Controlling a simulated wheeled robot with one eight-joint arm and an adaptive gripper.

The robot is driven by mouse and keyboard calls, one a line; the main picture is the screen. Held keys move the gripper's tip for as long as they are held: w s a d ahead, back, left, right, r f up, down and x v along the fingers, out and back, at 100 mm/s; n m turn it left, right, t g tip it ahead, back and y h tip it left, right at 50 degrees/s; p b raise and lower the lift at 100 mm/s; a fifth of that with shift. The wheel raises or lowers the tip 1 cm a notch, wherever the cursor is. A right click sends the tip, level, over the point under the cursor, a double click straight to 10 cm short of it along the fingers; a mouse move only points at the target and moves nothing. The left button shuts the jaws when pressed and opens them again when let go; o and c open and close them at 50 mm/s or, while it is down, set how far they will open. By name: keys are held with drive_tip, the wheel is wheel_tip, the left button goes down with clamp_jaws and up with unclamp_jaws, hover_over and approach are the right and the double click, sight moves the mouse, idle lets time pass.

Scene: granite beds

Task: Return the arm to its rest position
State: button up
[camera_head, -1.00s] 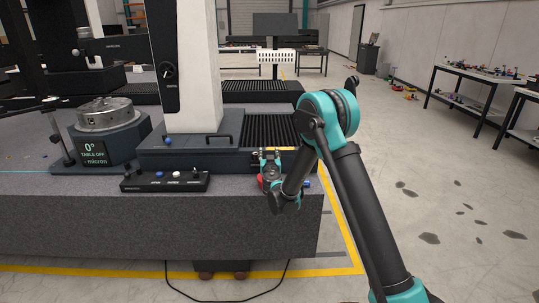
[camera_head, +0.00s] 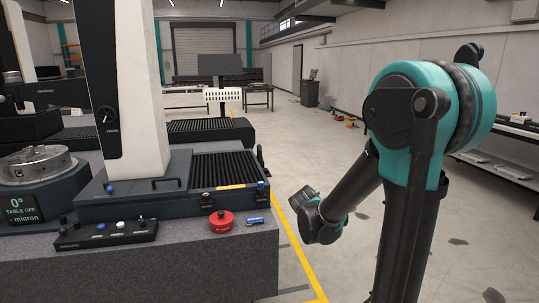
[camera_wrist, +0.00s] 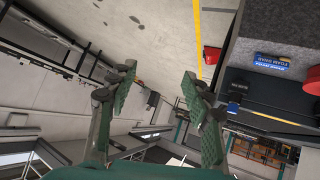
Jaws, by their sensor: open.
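My arm (camera_head: 425,120), black with teal joints, stands at the right of the head view, folded with its forearm pointing down and left. In that view the wrist end hangs over open floor, to the right of the granite bed, and the fingers cannot be made out. In the wrist view my gripper (camera_wrist: 155,95) shows two green-padded fingers spread wide apart. Nothing is between them but distant floor and wall.
The granite bed (camera_head: 190,270) fills the left. On it lie a red round object (camera_head: 221,221), a blue-and-white pack (camera_head: 255,221) and a control box (camera_head: 105,233). A rotary table (camera_head: 35,165) stands far left. Floor right of the yellow line (camera_head: 300,250) is open.

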drive_tip(key=s+d+f+g+y, duration=0.1)
drive_tip(key=s+f, duration=0.3)
drive_tip(key=s, duration=0.9)
drive_tip(key=s+d+f+n+g+y, duration=0.1)
drive_tip(key=s+f+g, duration=0.3)
drive_tip(key=s, duration=0.9)
drive_tip(key=shift+d+f+n+g+y, duration=0.15)
drive_tip(key=shift+n+g+y, duration=0.15)
drive_tip(key=shift+y, duration=0.5)
